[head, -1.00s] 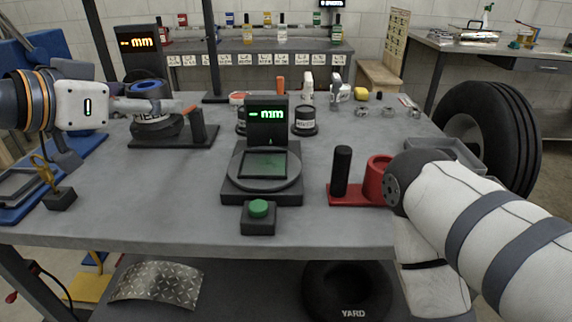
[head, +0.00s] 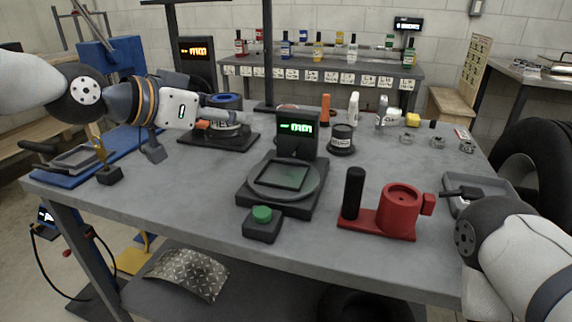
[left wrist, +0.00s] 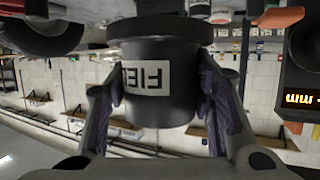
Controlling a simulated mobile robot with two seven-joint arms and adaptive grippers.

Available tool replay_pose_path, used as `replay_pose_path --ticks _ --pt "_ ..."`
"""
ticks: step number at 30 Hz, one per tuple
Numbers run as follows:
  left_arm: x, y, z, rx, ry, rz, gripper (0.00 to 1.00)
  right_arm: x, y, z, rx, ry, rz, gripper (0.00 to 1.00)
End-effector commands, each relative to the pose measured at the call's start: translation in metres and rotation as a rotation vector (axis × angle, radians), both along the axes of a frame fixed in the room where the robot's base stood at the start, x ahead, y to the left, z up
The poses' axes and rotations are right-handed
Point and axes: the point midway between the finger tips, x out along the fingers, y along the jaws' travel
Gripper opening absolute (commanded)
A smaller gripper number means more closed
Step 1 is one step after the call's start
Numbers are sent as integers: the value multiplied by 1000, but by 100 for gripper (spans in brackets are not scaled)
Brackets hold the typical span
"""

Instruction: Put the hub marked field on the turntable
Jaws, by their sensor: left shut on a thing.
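In the left wrist view the hub (left wrist: 155,75) appears upside down, with the letters "FIE" readable. My left gripper (head: 222,114) is shut on its sides; the left wrist view shows a finger on each side. The hub is upright at the dark stand plate at back left; I cannot tell whether it touches it. The turntable (head: 307,188), a grey disc with a dark square centre, is empty at the table's middle. My right arm enters at right; its gripper is out of view.
A display post (head: 297,128) stands behind the turntable and a green button box (head: 263,222) in front. A red fixture (head: 397,212) with a black post is to the right. Another black hub (head: 342,140) stands behind. A grey tray (head: 480,185) lies far right.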

Motion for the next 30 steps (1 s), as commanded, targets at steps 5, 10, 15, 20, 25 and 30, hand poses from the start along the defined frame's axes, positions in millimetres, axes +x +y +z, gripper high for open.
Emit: replay_pose_path --ticks 5,10,15,20,25,30 --pt "19 -36 -19 1 -1 -3 0 -5 0 -5 0 16 0 18" --pt "36 -67 -46 -1 2 -1 0 -9 0 -9 -1 30 0 18" --pt "46 -86 -70 -3 -2 0 0 -12 0 -12 0 40 0 18" --pt "50 -94 -79 -4 -4 1 0 -13 0 -13 0 44 0 18" --pt "52 -97 -109 -3 2 2 0 -15 0 -15 -1 50 2 18" --pt "52 -97 -114 -5 -5 2 0 -15 0 -15 -1 50 2 18"
